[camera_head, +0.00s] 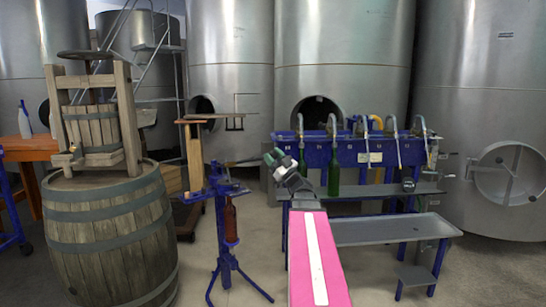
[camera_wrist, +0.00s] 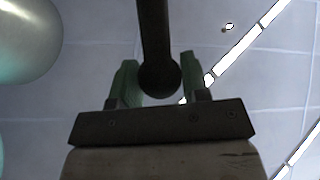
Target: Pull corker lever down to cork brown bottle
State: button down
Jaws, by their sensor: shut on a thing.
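The blue floor corker (camera_head: 222,255) stands on splayed legs left of centre in the head view. The brown bottle (camera_head: 230,222) stands upright in it, below the corker's head. The dark corker lever (camera_head: 245,162) sticks out to the right from the top of the corker, nearly level. My gripper (camera_head: 272,158) is at the lever's outer end, with its green fingers closed about it. In the wrist view, the dark lever with a round end (camera_wrist: 158,75) sits between the green fingers (camera_wrist: 160,80). The contact itself is partly hidden in the head view.
A wooden barrel (camera_head: 110,235) with a small press on top stands at left. A blue bottle filler (camera_head: 370,150) with green bottles and a grey tray stands at right, close to my arm. Steel tanks (camera_head: 345,50) line the back. Floor shows between the corker and the filler.

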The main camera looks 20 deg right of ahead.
jog(key=shift+a, duration=0.1)
jog(key=c, duration=0.6)
grip_release()
jog(key=shift+c, duration=0.2)
jog(key=v, duration=1.1)
jog(key=shift+w, duration=0.1)
